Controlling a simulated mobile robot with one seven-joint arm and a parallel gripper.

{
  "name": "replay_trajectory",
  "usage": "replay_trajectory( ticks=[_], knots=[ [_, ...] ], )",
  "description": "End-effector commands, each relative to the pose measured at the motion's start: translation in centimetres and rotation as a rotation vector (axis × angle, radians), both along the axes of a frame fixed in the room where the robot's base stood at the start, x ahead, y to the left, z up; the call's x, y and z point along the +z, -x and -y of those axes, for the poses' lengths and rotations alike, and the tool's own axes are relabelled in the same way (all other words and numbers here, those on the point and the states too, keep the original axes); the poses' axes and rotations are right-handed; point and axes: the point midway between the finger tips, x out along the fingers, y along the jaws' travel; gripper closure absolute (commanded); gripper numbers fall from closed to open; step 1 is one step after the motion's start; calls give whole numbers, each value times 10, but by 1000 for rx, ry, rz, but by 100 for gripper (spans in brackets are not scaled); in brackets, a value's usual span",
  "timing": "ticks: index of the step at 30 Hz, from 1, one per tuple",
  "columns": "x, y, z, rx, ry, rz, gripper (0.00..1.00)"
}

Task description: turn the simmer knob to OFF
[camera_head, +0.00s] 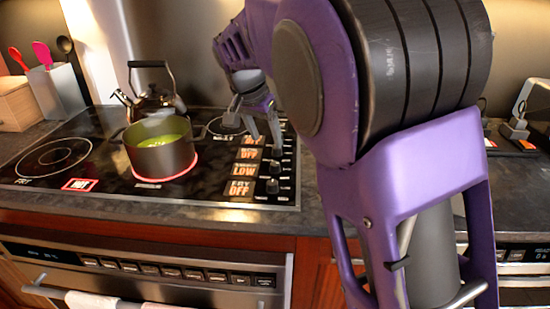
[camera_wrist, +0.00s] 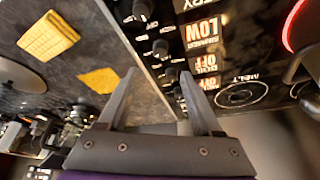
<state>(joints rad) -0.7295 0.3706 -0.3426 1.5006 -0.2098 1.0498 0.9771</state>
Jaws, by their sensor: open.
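The cooktop's control panel has a column of dark knobs. In the head view the LOW display (camera_head: 243,170) has a knob (camera_head: 274,168) to its right; the other readable displays say OFF. In the wrist view the LOW display (camera_wrist: 203,31) has a knob (camera_wrist: 160,47) to its left. My gripper (camera_head: 263,138) is open and empty, pointing down above the far end of the knob column. In the wrist view, its fingers (camera_wrist: 160,76) spread around the area of the far knobs.
A pot (camera_head: 160,150) of green liquid sits on a glowing red burner. A kettle (camera_head: 150,103) stands behind it. A red HOT sign (camera_head: 80,185) is lit at the front. Yellow pieces (camera_wrist: 48,37) lie on the dark counter beside the cooktop.

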Motion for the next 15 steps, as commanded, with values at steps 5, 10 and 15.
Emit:
replay_trajectory(
  ticks=[5,10,15],
  knots=[
    [-40,-13,8,-2,2,-3,34],
    [-70,-25,14,-2,0,-2,34],
    [-89,-33,17,0,0,0,34]
  ],
)
